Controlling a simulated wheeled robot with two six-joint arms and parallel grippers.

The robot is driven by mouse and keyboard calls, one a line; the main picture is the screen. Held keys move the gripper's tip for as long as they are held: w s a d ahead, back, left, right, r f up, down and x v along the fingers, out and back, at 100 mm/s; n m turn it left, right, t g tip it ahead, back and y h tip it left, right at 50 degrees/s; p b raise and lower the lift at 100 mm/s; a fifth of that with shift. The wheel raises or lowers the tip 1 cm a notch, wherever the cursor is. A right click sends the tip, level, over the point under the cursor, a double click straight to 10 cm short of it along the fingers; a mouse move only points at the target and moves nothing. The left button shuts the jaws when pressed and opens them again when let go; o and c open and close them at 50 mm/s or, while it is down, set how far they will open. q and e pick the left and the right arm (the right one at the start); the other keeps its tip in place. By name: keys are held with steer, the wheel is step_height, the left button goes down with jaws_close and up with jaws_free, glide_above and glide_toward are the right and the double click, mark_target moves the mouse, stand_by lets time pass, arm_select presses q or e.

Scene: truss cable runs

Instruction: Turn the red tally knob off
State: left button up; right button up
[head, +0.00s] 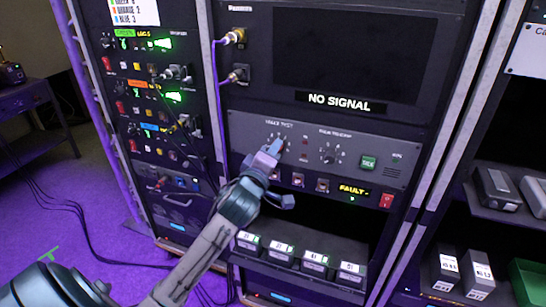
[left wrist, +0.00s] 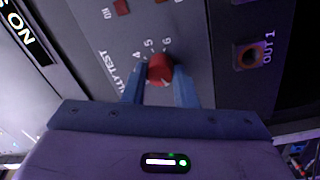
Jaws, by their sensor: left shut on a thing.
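The red tally knob (left wrist: 160,68) shows in the left wrist view, on a grey panel lettered "TALLY TEST", with the figures 4, 5 and 6 around it. My left gripper (left wrist: 158,80) has its two blue fingers on either side of the knob, shut on it. In the head view my left gripper (head: 271,152) reaches the grey panel (head: 240,126) below the "NO SIGNAL" screen and hides most of the knob. Which figure the knob points to I cannot tell. My right gripper is not in view.
Right of the knob are a second dial (head: 328,155), a green button (head: 368,162) and a yellow "FAULT" display (head: 354,190). Toggle switches sit just below the panel. A shelf of labelled boxes (head: 314,262) stands below.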

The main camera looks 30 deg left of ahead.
arm_select(q)
steer(key=shift+n, duration=0.6)
steer(key=o, duration=1)
steer(key=shift+b, duration=0.3)
